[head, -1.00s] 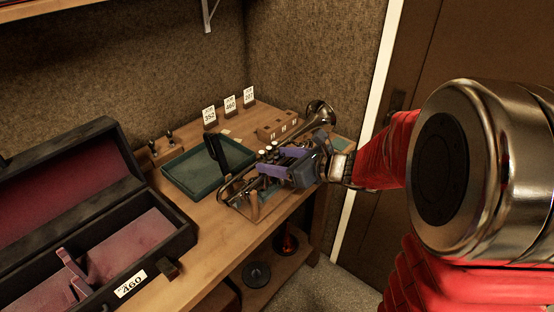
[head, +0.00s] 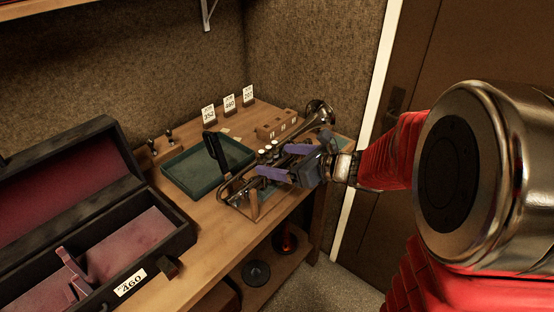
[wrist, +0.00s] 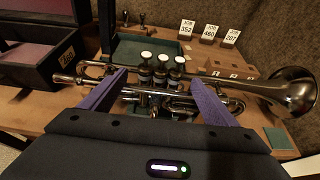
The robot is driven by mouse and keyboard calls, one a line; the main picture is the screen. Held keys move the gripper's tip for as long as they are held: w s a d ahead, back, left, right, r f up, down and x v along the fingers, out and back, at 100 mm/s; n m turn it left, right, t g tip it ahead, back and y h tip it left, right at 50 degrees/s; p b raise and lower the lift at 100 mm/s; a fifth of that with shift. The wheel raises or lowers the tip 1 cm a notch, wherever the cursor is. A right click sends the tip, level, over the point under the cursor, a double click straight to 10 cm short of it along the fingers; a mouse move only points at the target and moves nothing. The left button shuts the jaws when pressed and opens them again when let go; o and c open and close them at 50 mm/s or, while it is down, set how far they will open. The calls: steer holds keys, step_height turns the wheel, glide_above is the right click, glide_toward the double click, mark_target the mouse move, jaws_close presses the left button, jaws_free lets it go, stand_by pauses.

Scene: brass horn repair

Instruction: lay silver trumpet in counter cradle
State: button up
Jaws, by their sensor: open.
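The silver trumpet (head: 236,183) lies across the wooden counter cradle (head: 256,207), its bell (head: 320,113) pointing to the back right. In the wrist view the trumpet (wrist: 288,92) runs left to right with its valve caps up and its bell at the right. My gripper (head: 279,160) is open, its purple fingers apart at the near side of the valves. In the wrist view my gripper (wrist: 158,84) has one finger on each side of the valve group. Much of the cradle is hidden under the trumpet.
A green tray (head: 178,176) sits behind the trumpet, with a dark upright object at its edge. An open case (head: 184,238) labelled 460 stands at the left. Job cards (head: 229,103) and a wooden block (head: 277,124) stand at the back. A brown door is at the right.

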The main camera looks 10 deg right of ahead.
steer(key=v, duration=1.2)
steer(key=shift+d, duration=0.15)
steer(key=shift+s+r, duration=0.1)
stand_by(0.6)
steer(key=s+a+f+n+g+h, duration=0.25)
steer(key=s+f+n+g, duration=0.5)
steer(key=s+n, duration=0.6)
steer(key=s+a+r+n+t+h, duration=0.2)
steer(key=a+r+n+h, duration=0.2)
steer(key=n, duration=1.1)
step_height(320, 180, up, 3)
steer(key=shift+a+f+h, duration=0.15)
steer(key=shift+a+h, duration=0.2)
steer(key=shift+h, duration=0.3)
steer(key=shift+s, duration=0.15)
steer(key=shift+c, duration=0.3)
